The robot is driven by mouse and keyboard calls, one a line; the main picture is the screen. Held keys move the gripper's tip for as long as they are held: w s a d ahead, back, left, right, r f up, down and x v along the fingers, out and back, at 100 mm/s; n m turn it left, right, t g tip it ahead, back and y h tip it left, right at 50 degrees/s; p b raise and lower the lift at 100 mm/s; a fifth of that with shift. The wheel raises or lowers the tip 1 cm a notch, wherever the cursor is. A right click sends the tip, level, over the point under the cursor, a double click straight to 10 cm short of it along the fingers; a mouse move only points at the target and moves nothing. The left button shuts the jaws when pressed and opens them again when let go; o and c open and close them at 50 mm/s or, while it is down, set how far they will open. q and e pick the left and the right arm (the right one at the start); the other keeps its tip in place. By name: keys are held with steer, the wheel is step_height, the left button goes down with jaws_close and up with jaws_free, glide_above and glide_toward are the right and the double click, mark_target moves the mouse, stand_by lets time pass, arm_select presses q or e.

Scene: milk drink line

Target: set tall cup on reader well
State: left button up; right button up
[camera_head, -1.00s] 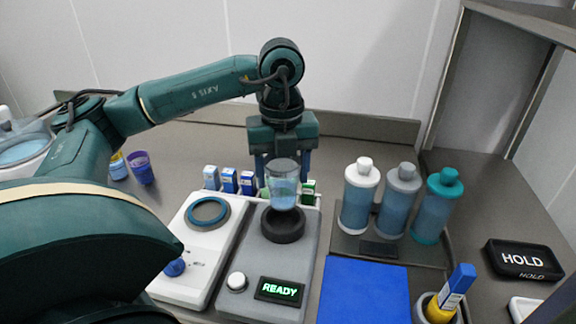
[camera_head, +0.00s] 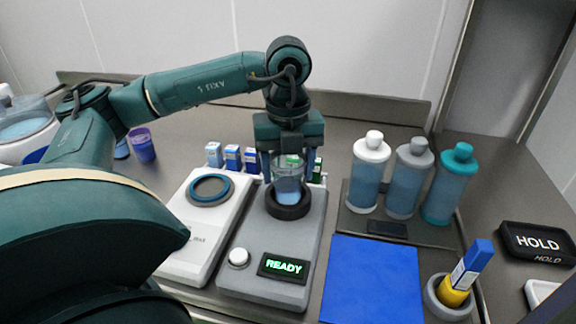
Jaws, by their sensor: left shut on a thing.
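The tall cup (camera_head: 288,182) is clear with pale blue liquid in it. It stands upright at the black ring of the reader well (camera_head: 289,209), its lower end at or inside the ring; I cannot tell whether it rests on the bottom. The well is on the grey reader (camera_head: 256,248), whose display (camera_head: 284,267) shows READY. My left gripper (camera_head: 289,165) points down from behind and is shut on the tall cup's upper part. My right gripper is not in view.
A white device (camera_head: 190,245) with a blue ring stands left of the reader. Small boxes (camera_head: 232,157) stand behind it. Three bottles (camera_head: 406,182) stand on a tray at the right. A blue mat (camera_head: 373,280) lies in front of them. A HOLD sign (camera_head: 537,242) is far right.

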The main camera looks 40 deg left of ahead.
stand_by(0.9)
arm_select(q)
steer(key=shift+f+b, duration=0.6)
steer(key=shift+f, duration=0.05)
steer(key=o, duration=0.7)
steer(key=shift+o, duration=0.2)
